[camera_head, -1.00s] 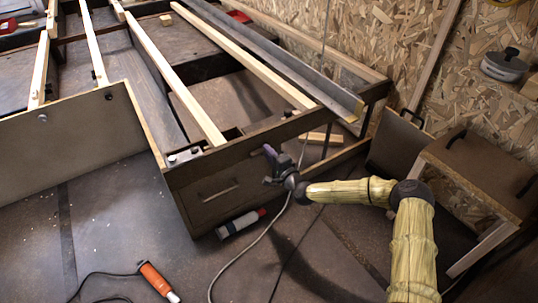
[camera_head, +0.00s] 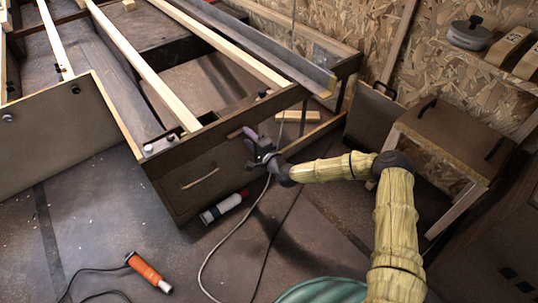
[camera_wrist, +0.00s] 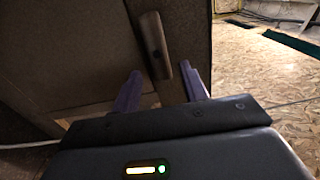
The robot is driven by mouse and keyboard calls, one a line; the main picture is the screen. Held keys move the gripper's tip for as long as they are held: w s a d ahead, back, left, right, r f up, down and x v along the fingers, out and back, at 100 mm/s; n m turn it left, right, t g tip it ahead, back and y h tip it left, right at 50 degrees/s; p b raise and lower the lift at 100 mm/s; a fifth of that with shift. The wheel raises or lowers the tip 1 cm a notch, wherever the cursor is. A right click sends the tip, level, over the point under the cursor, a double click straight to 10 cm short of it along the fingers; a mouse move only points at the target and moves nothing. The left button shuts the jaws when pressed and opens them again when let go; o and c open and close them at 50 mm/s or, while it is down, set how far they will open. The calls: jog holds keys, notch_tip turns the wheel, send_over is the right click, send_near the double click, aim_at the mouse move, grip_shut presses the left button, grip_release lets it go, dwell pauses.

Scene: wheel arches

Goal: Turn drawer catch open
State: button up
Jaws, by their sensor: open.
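The drawer unit (camera_head: 185,205) has a dark brown front with a bar handle (camera_head: 201,179). The catch (camera_head: 235,133) is a small reddish-brown bar at the front's upper right. In the wrist view, the catch (camera_wrist: 154,45) is an elongated brown piece, near upright and slightly tilted, on the dark front. My gripper (camera_head: 252,143) is at the front's upper right, beside the catch. In the wrist view, my gripper (camera_wrist: 161,72) is open, its two purple fingers on either side of the catch's lower end. I cannot tell whether either finger touches it.
A white and red cylinder (camera_head: 223,208) lies on the floor below the drawer. An orange tool (camera_head: 147,271) with a cable lies nearer. A brown cabinet (camera_head: 455,142) stands at the right. Pale timber strips (camera_head: 140,60) cross the frame behind.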

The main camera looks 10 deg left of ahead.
jog(key=p+v, duration=0.5)
jog(key=v, duration=1)
jog(key=shift+s+d+p, duration=0.2)
jog(key=shift+p, duration=0.1)
